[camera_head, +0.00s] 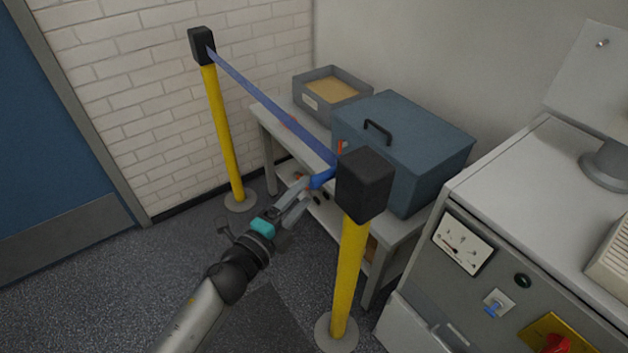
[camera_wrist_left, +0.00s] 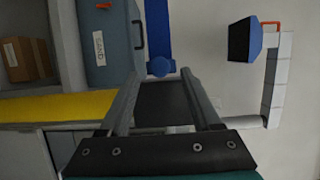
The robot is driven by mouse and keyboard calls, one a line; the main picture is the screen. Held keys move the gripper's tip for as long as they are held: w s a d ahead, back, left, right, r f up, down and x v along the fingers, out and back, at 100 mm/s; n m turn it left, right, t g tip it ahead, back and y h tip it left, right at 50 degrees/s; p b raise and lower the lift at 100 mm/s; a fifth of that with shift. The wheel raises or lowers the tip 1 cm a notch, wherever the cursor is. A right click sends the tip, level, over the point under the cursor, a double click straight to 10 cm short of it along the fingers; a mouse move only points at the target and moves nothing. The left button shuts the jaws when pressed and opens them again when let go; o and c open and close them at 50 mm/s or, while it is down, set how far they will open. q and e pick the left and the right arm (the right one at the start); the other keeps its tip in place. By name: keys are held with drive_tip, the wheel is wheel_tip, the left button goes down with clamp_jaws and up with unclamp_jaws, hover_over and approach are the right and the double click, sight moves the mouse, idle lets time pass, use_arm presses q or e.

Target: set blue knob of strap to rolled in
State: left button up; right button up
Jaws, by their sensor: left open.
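The blue strap (camera_head: 270,107) runs from the black head (camera_head: 201,45) of the far yellow post to the black head (camera_head: 364,184) of the near yellow post. Its blue knob (camera_head: 322,179) is at the near end, beside the near head. My left gripper (camera_head: 308,186) is open and reaches the knob from the lower left. In the left wrist view, the knob (camera_wrist_left: 160,67) lies between the two fingertips (camera_wrist_left: 159,74), with the strap (camera_wrist_left: 158,30) beyond it and the dark post head (camera_wrist_left: 165,102) behind the fingers. I cannot tell whether a finger touches the knob. My right gripper is out of view.
A bench (camera_head: 268,120) behind the strap carries a blue-grey lidded box (camera_head: 420,135) and a grey tray (camera_head: 302,92). A grey cabinet (camera_head: 450,290) with a meter and red switch stands at right. The near yellow post (camera_head: 348,280) stands close to my arm. Floor at left is clear.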

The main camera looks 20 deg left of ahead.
sight(311, 186)
use_arm(q)
drive_tip(key=shift+x, duration=2.6)
drive_tip(key=shift+d, duration=0.1)
clamp_jaws()
